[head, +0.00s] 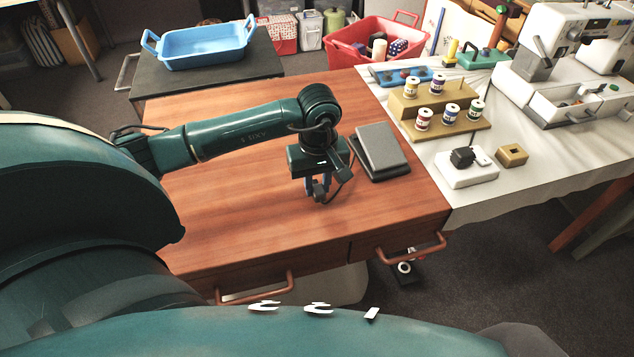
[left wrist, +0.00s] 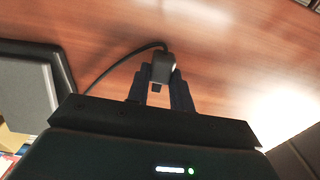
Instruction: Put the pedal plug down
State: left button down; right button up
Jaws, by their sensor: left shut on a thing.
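My left gripper (head: 318,190) points down over the wooden tabletop (head: 240,215), just left of the grey foot pedal (head: 382,148). It is shut on the pedal plug, a small dark block with a black cord, which shows between the fingers in the left wrist view (left wrist: 163,68). In the head view the plug is mostly hidden by the gripper. I cannot tell whether it touches the table. The cord curves away beside the fingers toward the pedal. My right gripper is not in view.
The tabletop left and front of the gripper is clear. On the white cloth at right are a white power block (head: 467,172) with a black plug, a small tan block (head: 512,155), a thread stand (head: 440,125) and a sewing machine (head: 570,45). A blue tray (head: 200,50) stands behind.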

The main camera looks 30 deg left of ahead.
pick_arm(q)
jog(key=shift+f, duration=0.3)
jog(key=shift+f, duration=0.1)
jog(key=c, duration=1.2)
grip_release()
jog(key=shift+c, duration=0.2)
